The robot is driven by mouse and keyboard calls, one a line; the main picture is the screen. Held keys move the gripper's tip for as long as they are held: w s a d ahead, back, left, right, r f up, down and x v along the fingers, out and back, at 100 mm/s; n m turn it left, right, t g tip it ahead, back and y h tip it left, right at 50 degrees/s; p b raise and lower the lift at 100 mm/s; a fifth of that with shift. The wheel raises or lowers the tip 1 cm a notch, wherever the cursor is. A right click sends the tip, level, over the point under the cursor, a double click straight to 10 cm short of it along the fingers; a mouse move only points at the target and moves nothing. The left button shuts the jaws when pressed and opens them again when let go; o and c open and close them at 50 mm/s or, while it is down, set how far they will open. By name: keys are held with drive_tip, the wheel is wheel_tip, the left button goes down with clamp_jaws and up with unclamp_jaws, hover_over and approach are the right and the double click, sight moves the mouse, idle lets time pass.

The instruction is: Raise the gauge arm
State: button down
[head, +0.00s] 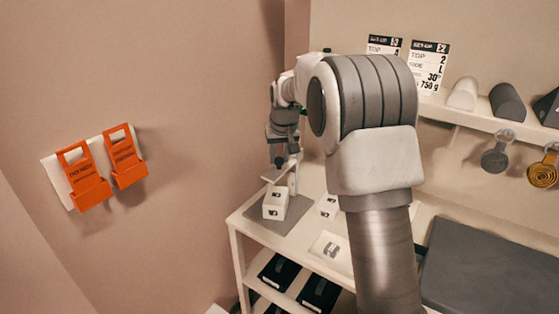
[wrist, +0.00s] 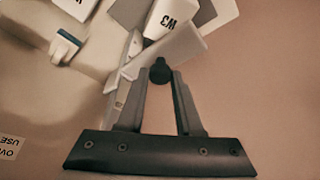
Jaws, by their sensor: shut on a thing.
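The gauge arm (wrist: 184,47) is a flat pale plate on an upright white post (wrist: 122,92); in the head view the arm (head: 272,175) sticks out over a white marked block (head: 276,207). The block also shows in the wrist view (wrist: 165,20), lettered W3. My gripper (wrist: 160,78) is shut on a dark round knob (wrist: 160,67) at the near edge of the gauge arm. In the head view my gripper (head: 281,161) is small and its fingertips are hard to make out. The exact gap between arm and block is unclear.
The block stands on a grey mat (head: 297,212) at the left end of a white bench (head: 237,221). Orange holders (head: 90,189) hang on the left wall. A dark grey pad (head: 480,275) lies at right.

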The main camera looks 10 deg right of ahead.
sight(280, 161)
wheel_tip(280, 161, up, 6)
drive_tip(key=p, duration=0.3)
drive_tip(key=shift+r+p, duration=0.2)
drive_tip(key=shift+p, duration=0.1)
drive_tip(key=c, duration=0.7)
unclamp_jaws()
drive_tip(key=shift+r, duration=0.15)
drive_tip(key=shift+o, duration=0.6)
drive_tip(key=p+v, duration=0.2)
drive_tip(key=v, duration=1.5)
drive_tip(key=shift+s, duration=0.2)
